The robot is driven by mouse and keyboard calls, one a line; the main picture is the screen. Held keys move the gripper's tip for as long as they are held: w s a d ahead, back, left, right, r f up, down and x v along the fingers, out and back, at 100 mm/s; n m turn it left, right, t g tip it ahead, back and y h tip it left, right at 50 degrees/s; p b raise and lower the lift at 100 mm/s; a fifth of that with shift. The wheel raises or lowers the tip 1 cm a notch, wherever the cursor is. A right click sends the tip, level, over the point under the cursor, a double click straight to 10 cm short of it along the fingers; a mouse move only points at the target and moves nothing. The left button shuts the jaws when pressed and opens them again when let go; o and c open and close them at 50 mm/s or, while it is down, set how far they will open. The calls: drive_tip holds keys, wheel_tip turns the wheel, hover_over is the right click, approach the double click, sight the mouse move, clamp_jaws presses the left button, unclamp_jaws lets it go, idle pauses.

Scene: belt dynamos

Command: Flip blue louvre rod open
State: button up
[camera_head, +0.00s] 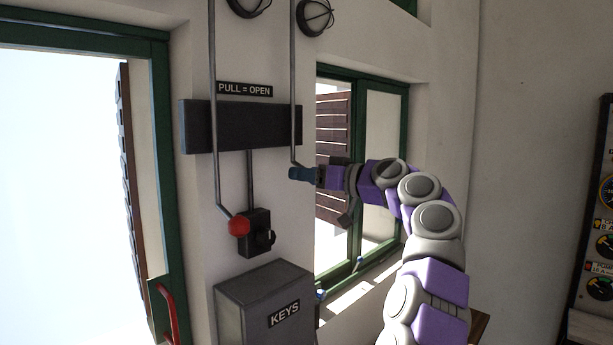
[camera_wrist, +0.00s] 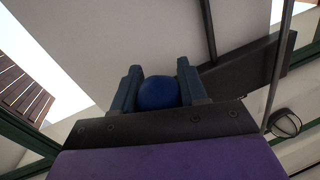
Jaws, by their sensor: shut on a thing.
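The blue louvre rod is a thin grey rod (camera_head: 293,90) that hangs down the wall and bends at its foot to a blue knob. My gripper (camera_head: 300,174) is at that foot, at the end of my purple and grey arm. In the wrist view the round blue knob (camera_wrist: 158,93) sits between the two dark blue fingers of my gripper (camera_wrist: 157,88), which are shut on it. In the head view the fingers largely hide the knob.
A second rod (camera_head: 214,110) with a red knob (camera_head: 239,226) hangs to the left. A dark bar (camera_head: 228,126) crosses the wall under a "PULL = OPEN" sign (camera_head: 244,89). A grey KEYS box (camera_head: 265,300) juts out below. A green-framed window (camera_head: 357,170) is behind my gripper.

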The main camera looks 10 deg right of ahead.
clamp_jaws()
drive_tip(key=shift+f, duration=0.1)
wheel_tip(320, 180, down, 7)
drive_tip(key=b, duration=0.7)
drive_tip(key=shift+w, duration=0.1)
drive_tip(key=o, duration=0.7)
unclamp_jaws()
drive_tip(key=shift+d, duration=0.15)
drive_tip(key=shift+c, duration=0.2)
